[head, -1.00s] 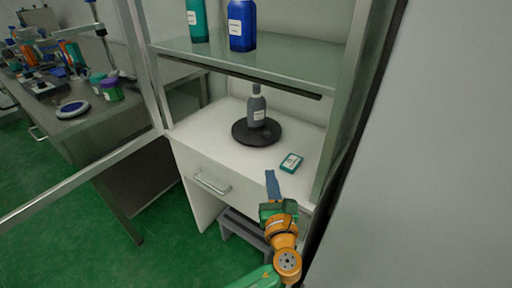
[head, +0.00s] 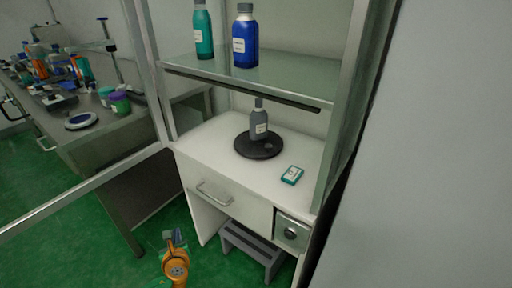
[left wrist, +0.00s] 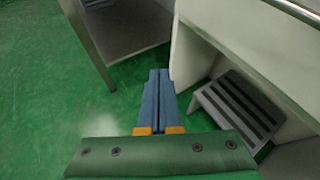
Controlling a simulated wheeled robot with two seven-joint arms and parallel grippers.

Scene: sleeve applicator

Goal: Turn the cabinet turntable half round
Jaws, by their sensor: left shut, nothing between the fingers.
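The black round turntable (head: 247,150) lies on the white cabinet top (head: 212,146). A grey bottle (head: 259,122) with a pale label stands upright on it. A small dark spot or knob shows on the disc in front of the bottle. My left gripper (head: 173,236) is low over the green floor, in front of and below the drawer, well away from the turntable. In the left wrist view its blue fingers (left wrist: 158,98) are together with nothing between them. My right gripper is not in view.
A teal-and-white box (head: 292,175) lies on the cabinet top, right of the turntable. A glass shelf (head: 290,79) with teal (head: 203,30) and blue (head: 245,38) bottles hangs above. A grey step stool (head: 249,246) stands below the drawer (head: 228,199). An open door frame extends left.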

